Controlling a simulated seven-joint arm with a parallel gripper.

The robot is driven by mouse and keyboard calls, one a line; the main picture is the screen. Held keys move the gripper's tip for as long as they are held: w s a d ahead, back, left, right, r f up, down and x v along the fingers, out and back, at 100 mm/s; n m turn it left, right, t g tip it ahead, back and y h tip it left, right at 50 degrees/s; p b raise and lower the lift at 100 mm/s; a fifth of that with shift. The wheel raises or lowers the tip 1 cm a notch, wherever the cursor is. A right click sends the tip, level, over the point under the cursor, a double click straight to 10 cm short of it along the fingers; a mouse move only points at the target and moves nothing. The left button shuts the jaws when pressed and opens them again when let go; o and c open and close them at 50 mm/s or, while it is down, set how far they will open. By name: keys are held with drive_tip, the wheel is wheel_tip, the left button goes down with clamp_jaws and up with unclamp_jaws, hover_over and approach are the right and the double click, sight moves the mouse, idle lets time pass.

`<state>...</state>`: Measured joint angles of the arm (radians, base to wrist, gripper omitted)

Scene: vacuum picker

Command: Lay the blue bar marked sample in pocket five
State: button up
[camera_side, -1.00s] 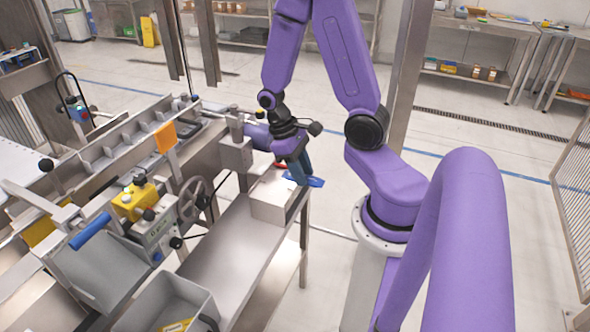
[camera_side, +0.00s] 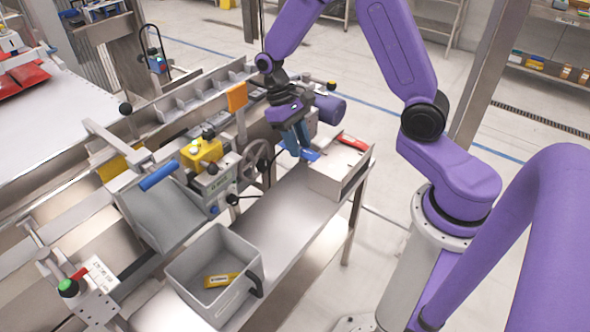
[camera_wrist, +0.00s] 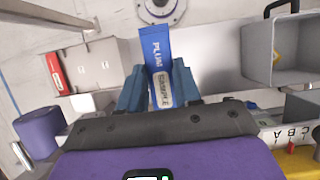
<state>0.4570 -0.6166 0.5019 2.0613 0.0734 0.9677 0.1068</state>
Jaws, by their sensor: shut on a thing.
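My gripper (camera_wrist: 158,88) is shut on the blue bar (camera_wrist: 156,60), whose label reads PLUM SAMPLE in the wrist view. The bar sticks out past the blue fingers. In the side view, my gripper (camera_side: 298,138) points down and the blue bar (camera_side: 311,155) is near the left edge of the steel box, apparently above the bench. A row of pockets with upright dividers (camera_side: 178,103) runs along the machine, behind and left of my gripper. No pocket numbers are legible, so I cannot tell which is pocket five.
A red bar (camera_side: 352,142) lies on the steel box (camera_side: 335,180). A grey bin (camera_side: 208,268) holds a yellow bar (camera_side: 221,280). A handwheel (camera_side: 256,160), yellow block (camera_side: 202,153) and upright orange plate (camera_side: 237,97) stand between the bench and pockets. The middle bench is clear.

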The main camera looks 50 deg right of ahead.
drive_tip(key=shift+w+a, duration=0.3)
drive_tip(key=shift+w, duration=0.1)
drive_tip(key=s+d, duration=0.4)
drive_tip(key=s, duration=0.3)
drive_tip(key=s+d+f, duration=0.1)
drive_tip(key=s+d, duration=0.4)
drive_tip(key=s, duration=0.3)
drive_tip(key=shift+s+d, duration=0.25)
drive_tip(key=shift+s, duration=0.05)
drive_tip(key=w+d+f, duration=0.1)
drive_tip(key=w+f, duration=0.2)
drive_tip(key=w, duration=0.1)
drive_tip(key=w+d+f, duration=0.2)
drive_tip(key=w, duration=0.2)
drive_tip(key=w+d+f, duration=0.2)
drive_tip(key=w+f, duration=0.1)
drive_tip(key=w, duration=0.1)
drive_tip(key=shift+f, duration=0.35)
drive_tip(key=f, duration=0.1)
drive_tip(key=w+f, duration=0.1)
drive_tip(key=f, duration=0.1)
drive_tip(key=shift+d, duration=0.2)
drive_tip(key=shift+f, duration=0.45)
